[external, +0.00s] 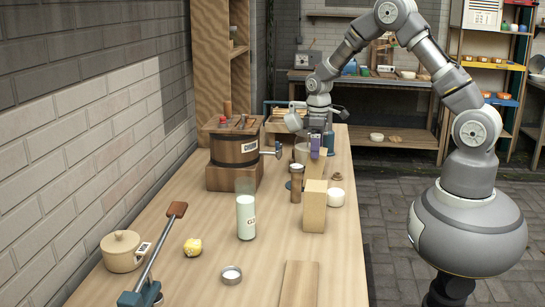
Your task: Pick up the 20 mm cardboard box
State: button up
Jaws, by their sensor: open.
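A tall tan box (314,207) stands upright on the wooden table, right of the middle. A second, slimmer tan block (318,163) stands just behind it. Either could be the cardboard box; I cannot read a size on them. My gripper (316,147) points down over the back part of the table, above or behind the slimmer block. It is small and partly overlapped here. The jaws are open, and whether they surround or touch anything cannot be made out.
A wooden churn (234,148) with a side crank stands left of my gripper.

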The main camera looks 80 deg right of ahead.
aim_at(315, 167)
notch_tip(315, 167, down, 4)
jog(key=shift+w+d+f+b, duration=0.1)
jog(key=shift+w+b, duration=0.05)
jog(key=shift+b, duration=0.35)
jog(key=c, duration=1)
jog(key=shift+r, duration=0.25)
